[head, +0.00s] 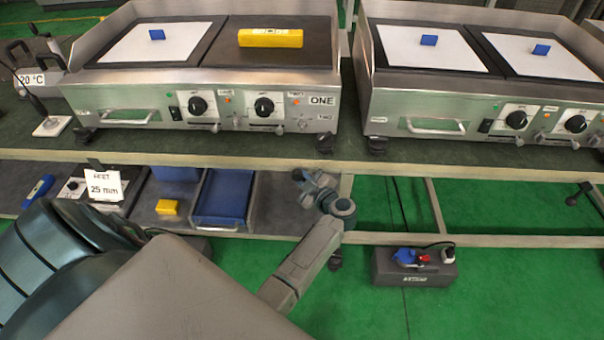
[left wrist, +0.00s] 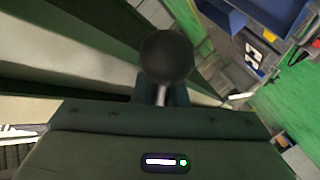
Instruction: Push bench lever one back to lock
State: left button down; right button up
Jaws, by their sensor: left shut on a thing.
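The bench lever's round black knob (left wrist: 166,57) shows in the left wrist view, on a short pale metal stem (left wrist: 162,95). My left gripper (left wrist: 160,105) is shut on the lever, with the knob just beyond its dark jaws. In the head view my left gripper (head: 312,184) is at the bench's (head: 300,160) front edge, below the griddle marked ONE (head: 255,115). The lever cannot be told apart from the gripper there. My right gripper is not in view.
A second griddle (head: 470,115) stands at the right. Another dark lever (head: 580,192) is at the right of the bench front. The lower shelf holds a blue tray (head: 222,200) and a yellow block (head: 167,207). A dark box (head: 415,268) stands on the green floor.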

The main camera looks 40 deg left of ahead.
pick_arm(q)
jog(key=m+t+y, duration=0.1)
jog(key=m, duration=0.1)
jog(key=a+m+t+y+p, duration=0.1)
jog(key=m+y, duration=0.1)
jog(key=m, duration=0.1)
jog(key=s+m+y, duration=0.1)
jog(key=m, duration=0.1)
jog(key=shift+a+f+t+y+p, duration=0.1)
jog(key=shift+a+t+y+p, duration=0.2)
jog(key=shift+t, duration=0.1)
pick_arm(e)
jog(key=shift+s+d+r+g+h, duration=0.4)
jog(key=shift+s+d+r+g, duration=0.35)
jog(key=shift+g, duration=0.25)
pick_arm(q)
jog(key=shift+m, duration=0.4)
jog(key=c, duration=1.5)
grip_release()
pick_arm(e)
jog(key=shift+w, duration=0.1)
pick_arm(q)
jog(key=shift+o, duration=0.2)
jog(key=shift+d, duration=0.1)
